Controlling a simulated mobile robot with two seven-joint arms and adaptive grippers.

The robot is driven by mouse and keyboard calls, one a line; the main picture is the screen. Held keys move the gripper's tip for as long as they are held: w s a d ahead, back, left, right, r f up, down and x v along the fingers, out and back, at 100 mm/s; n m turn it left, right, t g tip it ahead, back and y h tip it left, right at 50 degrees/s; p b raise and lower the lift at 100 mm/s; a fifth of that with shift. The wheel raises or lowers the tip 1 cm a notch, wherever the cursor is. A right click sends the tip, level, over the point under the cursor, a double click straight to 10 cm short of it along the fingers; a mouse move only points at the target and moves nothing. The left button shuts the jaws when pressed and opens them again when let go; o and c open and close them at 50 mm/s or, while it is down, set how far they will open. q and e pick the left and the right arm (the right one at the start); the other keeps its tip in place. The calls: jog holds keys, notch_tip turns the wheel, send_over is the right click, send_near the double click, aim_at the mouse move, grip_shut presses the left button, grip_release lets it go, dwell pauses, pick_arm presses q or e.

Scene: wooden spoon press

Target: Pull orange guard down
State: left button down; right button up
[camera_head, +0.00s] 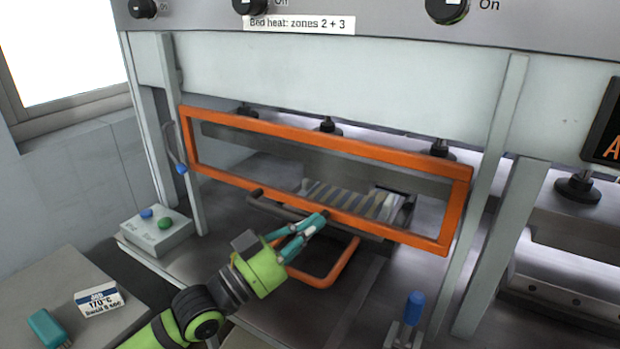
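The orange guard (325,130) is a wide rectangular frame across the front of the press, hanging in the opening between grey uprights. Its lower bar slopes down to the right. My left gripper (318,220), with teal fingers on a green wrist, reaches up from the bottom left. Its fingertips overlap the middle of the guard's lower bar; I cannot tell whether they touch or grip it. The fingers look close together, and the gap between them is not clear. My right gripper is not in view.
A striped bundle (352,200) lies behind the guard. An orange loop (322,283) sits below my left gripper. A button box (157,232) stands left, a blue-handled clamp (414,308) lower right. A label card (100,300) and teal block (47,329) lie bottom left.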

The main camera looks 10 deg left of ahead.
pick_arm(q)
notch_tip(320, 180, down, 12)
jog(key=b, duration=0.6)
jog(key=shift+w+a+b, duration=0.15)
jog(key=shift+b, duration=0.25)
